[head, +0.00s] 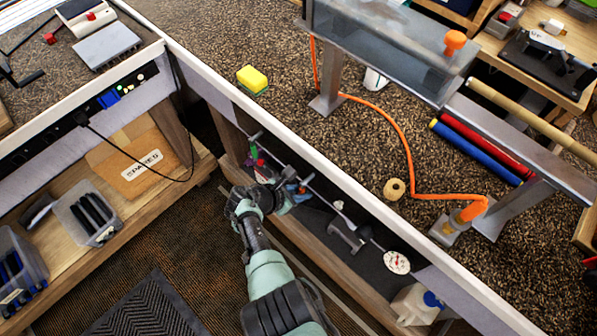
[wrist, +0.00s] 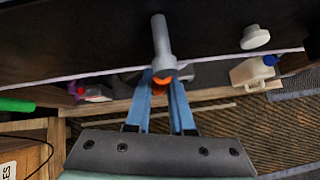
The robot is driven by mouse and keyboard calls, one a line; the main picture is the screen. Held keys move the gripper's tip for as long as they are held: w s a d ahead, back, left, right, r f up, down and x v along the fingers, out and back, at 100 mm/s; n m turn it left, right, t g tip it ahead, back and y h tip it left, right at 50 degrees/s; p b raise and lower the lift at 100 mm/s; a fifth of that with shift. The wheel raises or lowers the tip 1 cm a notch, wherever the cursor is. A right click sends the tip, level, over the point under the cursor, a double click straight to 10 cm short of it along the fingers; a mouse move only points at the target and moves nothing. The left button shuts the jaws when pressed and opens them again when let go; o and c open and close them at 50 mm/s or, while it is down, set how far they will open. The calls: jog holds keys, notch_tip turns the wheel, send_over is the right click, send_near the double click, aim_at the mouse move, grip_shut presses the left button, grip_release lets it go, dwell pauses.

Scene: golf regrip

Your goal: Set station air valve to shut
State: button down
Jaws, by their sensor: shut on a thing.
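The station air valve shows in the wrist view as an orange handle (wrist: 164,80) at the end of a grey pipe (wrist: 160,35). My gripper (wrist: 163,86) has its two blue fingers on either side of the orange part and is shut on it. In the head view my gripper (head: 292,192) reaches under the bench's front edge, at the thin pipe line there. My arm and fingers hide most of the valve in that view, so I cannot tell how far the handle is turned.
The bench's white front edge (head: 340,188) runs just above my gripper. A round white gauge-like disc (head: 397,262) and a pale jug (head: 415,305) are to the right along the shelf. An orange hose (head: 404,150) lies on the bench top. A yellow sponge (head: 252,78) sits near its edge.

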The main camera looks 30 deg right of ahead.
jog(key=shift+s+f+g, duration=0.1)
jog(key=shift+s+g, duration=0.1)
jog(key=shift+g, duration=0.1)
jog(key=shift+s+d+b, duration=0.1)
jog(key=shift+b, duration=0.2)
jog(key=c, duration=0.8)
grip_release()
jog(key=p+v, duration=0.6)
jog(key=v, duration=0.7)
jog(key=shift+f, duration=0.1)
